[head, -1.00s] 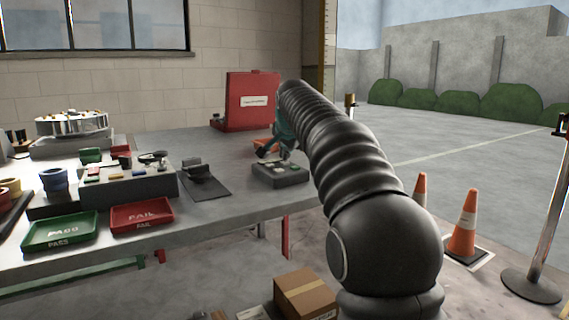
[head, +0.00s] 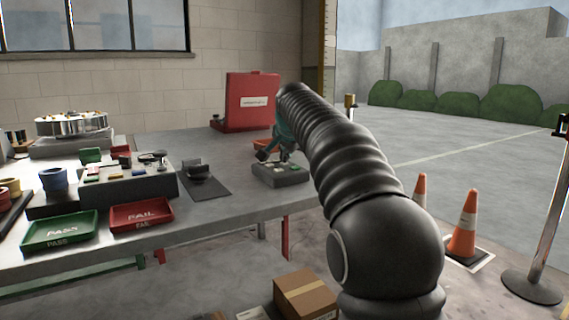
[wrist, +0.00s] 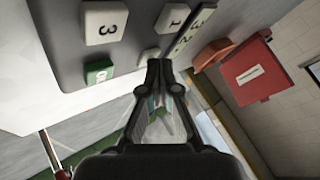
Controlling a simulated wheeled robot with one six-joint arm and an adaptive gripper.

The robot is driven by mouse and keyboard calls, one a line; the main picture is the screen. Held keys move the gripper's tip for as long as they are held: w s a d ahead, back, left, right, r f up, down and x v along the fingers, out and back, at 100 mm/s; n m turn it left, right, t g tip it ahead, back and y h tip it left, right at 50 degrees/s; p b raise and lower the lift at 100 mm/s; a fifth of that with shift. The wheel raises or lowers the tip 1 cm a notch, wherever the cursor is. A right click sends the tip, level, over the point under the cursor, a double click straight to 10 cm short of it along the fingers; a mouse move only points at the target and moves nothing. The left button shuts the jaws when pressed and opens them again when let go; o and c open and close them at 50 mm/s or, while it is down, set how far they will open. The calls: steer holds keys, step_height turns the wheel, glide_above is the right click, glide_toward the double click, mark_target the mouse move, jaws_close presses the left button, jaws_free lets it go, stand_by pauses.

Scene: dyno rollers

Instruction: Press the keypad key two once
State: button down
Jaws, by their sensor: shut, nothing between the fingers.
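The keypad is a grey box (head: 283,177) near the front right edge of the bench, under my gripper (head: 263,155). In the wrist view its grey face (wrist: 60,30) carries a white key three (wrist: 105,20), a white key one (wrist: 173,17) and a green key (wrist: 99,72). Another white key (wrist: 150,56) lies just beyond the fingertips, partly hidden by them, and its number is not readable. My gripper (wrist: 159,68) is shut and empty, its tips close to that key. Whether they touch it I cannot tell.
Green PASS (head: 60,230) and red FAIL (head: 142,216) trays lie to the left. Traffic cones (head: 464,225) stand on the floor at right.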

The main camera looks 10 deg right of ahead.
steer(key=shift+r+p, duration=0.8)
steer(key=shift+p, duration=0.05)
steer(key=shift+r, duration=0.1)
step_height(320, 180, up, 5)
steer(key=p, duration=0.5)
stand_by(0.4)
steer(key=s+a+f+n+g, duration=0.1)
steer(key=s+f+n, duration=0.25)
steer(key=s, duration=0.85)
steer(key=s+a+f+n+g, duration=0.15)
steer(key=s+f, duration=0.35)
steer(key=s, duration=0.6)
steer(key=s+f+n, duration=0.3)
steer(key=s+f, duration=0.1)
steer(key=s, duration=0.8)
steer(key=s+f+n+g+y, duration=0.1)
steer(key=s+f+n, duration=0.1)
steer(key=s+f, duration=0.8)
steer(key=shift+s+a+f, duration=0.35)
steer(key=shift+s, duration=0.3)
